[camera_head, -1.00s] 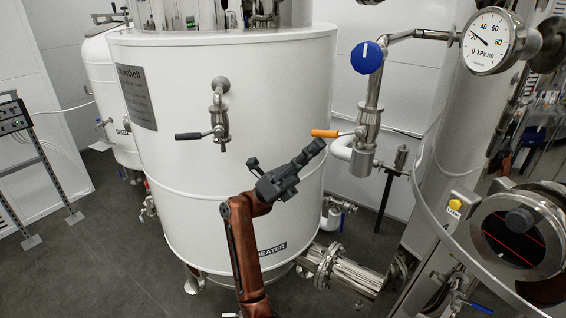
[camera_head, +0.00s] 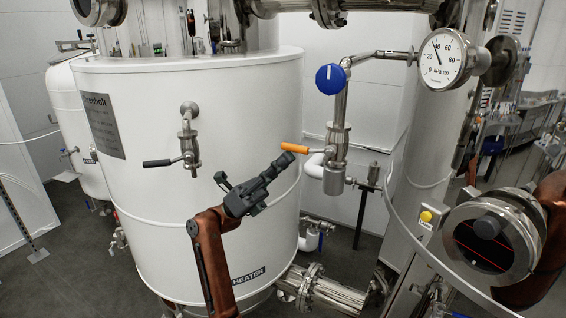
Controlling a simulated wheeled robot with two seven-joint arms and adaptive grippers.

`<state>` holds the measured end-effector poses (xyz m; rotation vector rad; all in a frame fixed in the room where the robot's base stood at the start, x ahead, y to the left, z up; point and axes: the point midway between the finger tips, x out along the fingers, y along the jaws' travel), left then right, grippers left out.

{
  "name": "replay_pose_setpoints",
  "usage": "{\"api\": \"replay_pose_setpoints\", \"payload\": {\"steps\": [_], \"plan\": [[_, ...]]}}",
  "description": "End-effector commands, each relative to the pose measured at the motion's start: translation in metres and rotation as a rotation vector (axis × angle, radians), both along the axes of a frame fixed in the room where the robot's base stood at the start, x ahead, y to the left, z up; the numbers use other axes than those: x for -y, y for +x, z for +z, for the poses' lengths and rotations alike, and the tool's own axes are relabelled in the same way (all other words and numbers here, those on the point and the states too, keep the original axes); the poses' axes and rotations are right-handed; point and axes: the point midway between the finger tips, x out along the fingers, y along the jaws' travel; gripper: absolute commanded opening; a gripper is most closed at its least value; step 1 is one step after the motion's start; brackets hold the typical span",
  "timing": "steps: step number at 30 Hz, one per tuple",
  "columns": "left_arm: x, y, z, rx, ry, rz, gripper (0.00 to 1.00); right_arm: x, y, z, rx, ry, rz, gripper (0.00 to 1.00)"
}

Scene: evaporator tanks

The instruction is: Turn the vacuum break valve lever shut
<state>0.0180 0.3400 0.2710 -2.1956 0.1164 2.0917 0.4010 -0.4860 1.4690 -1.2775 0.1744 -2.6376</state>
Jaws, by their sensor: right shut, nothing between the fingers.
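An orange lever (camera_head: 291,147) sticks out to the left from a steel valve (camera_head: 337,150) on the vertical pipe below a blue knob (camera_head: 330,79). My right gripper (camera_head: 286,160) is shut and empty. Its fingertips point up and to the right, just below the lever's left part in the picture. A small gap shows between them, and I cannot tell the depth between them. My left gripper is not in view.
A large white tank (camera_head: 200,230) stands behind my right gripper. A valve with a dark lever (camera_head: 158,163) is on its front. A pressure gauge (camera_head: 446,60) is at upper right. A steel porthole (camera_head: 490,240) is at lower right.

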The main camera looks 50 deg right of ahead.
Motion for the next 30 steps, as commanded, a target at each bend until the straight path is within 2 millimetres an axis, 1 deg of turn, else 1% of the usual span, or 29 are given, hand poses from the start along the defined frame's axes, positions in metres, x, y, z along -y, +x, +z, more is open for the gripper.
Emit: {"api": "replay_pose_setpoints", "payload": {"steps": [2, 5, 8, 11, 12, 15, 21, 25, 30], "plan": [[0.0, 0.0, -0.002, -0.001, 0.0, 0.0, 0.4, -0.001, 0.002, -0.001, -0.005, -0.001, 0.003, 0.0], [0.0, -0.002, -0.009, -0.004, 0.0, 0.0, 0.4, -0.002, 0.002, -0.011, -0.005, -0.001, 0.003, 0.0], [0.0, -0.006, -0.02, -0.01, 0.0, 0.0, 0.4, -0.005, 0.003, -0.028, -0.005, 0.0, 0.004, 0.0], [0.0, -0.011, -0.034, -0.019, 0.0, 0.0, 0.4, -0.009, 0.004, -0.05, -0.006, 0.0, 0.005, 0.0], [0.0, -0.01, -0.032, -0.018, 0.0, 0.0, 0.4, -0.011, 0.012, -0.052, -0.007, 0.002, 0.006, 0.0], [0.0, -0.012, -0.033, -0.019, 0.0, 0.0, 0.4, -0.017, 0.027, -0.066, -0.005, 0.0, 0.005, 0.0], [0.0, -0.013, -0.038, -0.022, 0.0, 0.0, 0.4, -0.027, 0.053, -0.093, -0.003, 0.0, 0.004, 0.0], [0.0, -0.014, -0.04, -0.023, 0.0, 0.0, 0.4, -0.031, 0.063, -0.103, -0.002, 0.001, 0.002, 0.0], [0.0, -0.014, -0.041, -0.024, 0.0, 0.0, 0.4, -0.033, 0.068, -0.108, 0.001, 0.0, 0.003, 0.0]]}}
